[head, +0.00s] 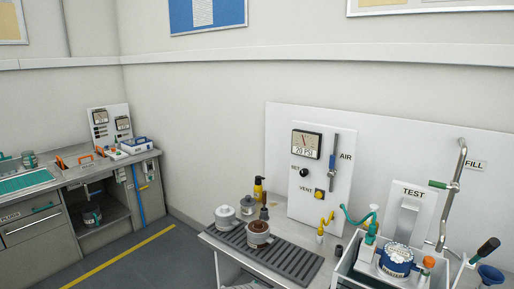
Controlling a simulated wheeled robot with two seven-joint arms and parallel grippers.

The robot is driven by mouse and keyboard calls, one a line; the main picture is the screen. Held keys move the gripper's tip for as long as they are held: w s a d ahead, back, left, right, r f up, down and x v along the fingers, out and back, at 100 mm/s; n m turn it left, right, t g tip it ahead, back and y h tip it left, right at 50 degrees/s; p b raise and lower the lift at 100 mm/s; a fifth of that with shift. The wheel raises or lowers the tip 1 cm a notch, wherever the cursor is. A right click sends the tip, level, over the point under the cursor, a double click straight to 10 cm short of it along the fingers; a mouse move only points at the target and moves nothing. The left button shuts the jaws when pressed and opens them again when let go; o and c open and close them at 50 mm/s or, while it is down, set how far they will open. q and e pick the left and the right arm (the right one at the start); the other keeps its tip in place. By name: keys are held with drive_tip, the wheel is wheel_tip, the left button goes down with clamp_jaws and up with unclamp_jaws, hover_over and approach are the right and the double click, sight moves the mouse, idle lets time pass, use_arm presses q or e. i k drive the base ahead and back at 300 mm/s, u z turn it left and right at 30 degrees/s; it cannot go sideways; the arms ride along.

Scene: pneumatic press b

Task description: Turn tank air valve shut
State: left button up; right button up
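A white panel on the right carries a gauge (306,144) reading 20 PSI and a blue upright lever or valve (335,160) beside the word AIR. Below it are a black knob (304,172) and a yellow button (319,194) by the word VENT. A small yellow-handled valve (325,226) stands at the bench by the panel's lower right. A tank (350,274) at lower right holds a blue and white round device (397,258), with a green hose (356,218) beside it. I cannot tell which fitting is the tank air valve. Neither gripper shows.
A dark slatted tray (290,262) on the bench holds a brown-topped pot (257,233) and a light lidded pot (225,215). A curved FILL pipe (457,180) and a blue funnel (490,274) stand at right. A grey workbench (40,222) is at left, with clear floor between.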

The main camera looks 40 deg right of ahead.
sight(331, 173)
drive_tip(key=z, duration=0.3)
drive_tip(key=i, duration=1.65)
drive_tip(key=z, duration=1)
